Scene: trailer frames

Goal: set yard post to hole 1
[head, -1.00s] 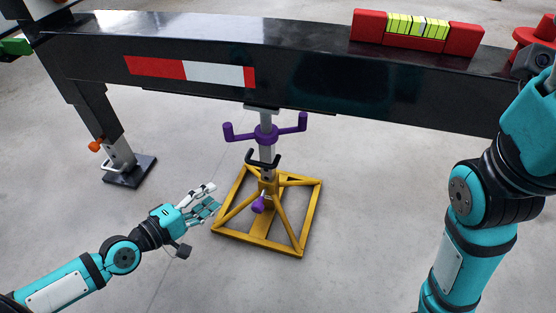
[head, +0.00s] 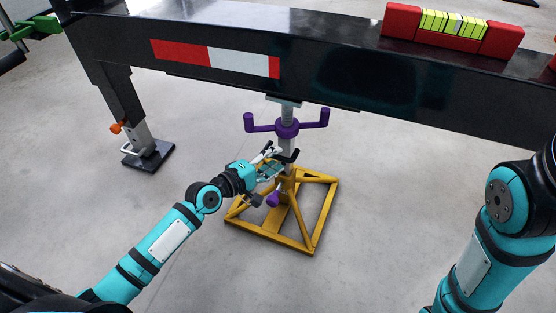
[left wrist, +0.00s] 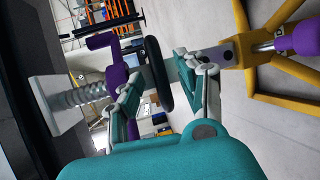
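The yard post stands under the black trailer beam, with a yellow frame base (head: 318,222), a grey tube, a purple two-armed screw handle (head: 287,128) and a black handle (head: 291,155) below it. A purple pin knob (head: 273,199) sits low on the post. My left gripper (head: 272,166) is at the black handle, on the post's left side. In the left wrist view, my left gripper (left wrist: 160,92) is open, with fingers on both sides of the black handle (left wrist: 157,72); contact is unclear. The tube (left wrist: 212,58) shows holes. My right gripper is outside the views.
The trailer beam (head: 345,70) crosses above the post and carries a red level with a yellow vial (head: 453,27). A trailer leg with a foot plate (head: 148,154) and orange knob (head: 116,127) stands at left. Open concrete floor surrounds the base.

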